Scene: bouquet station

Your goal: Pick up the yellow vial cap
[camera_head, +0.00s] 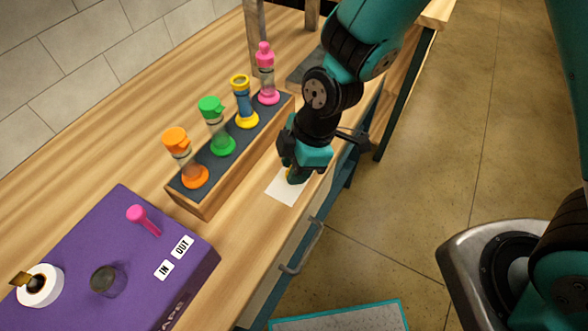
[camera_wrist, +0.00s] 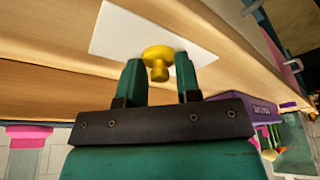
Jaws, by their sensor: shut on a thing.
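The yellow vial cap (camera_wrist: 158,56) is between my gripper's fingertips (camera_wrist: 159,72) in the wrist view, over a white card. In the head view only a sliver of yellow (camera_head: 289,174) shows beside my gripper (camera_head: 294,176), which is low over the card at the table's front edge. My gripper is shut on the cap; its fingers hide much of it in the head view. Whether the cap still touches the card is hard to tell. A vial with blue contents, a yellow base and a yellow rim (camera_head: 243,103) stands upright, uncapped, in the rack.
The wooden rack (camera_head: 206,207) also holds orange (camera_head: 178,142), green (camera_head: 212,112) and pink (camera_head: 265,57) capped vials, just left of my gripper. The white card (camera_head: 285,190) lies on the table. A purple box (camera_head: 75,240) is at lower left. A drawer handle (camera_head: 303,255) juts out below.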

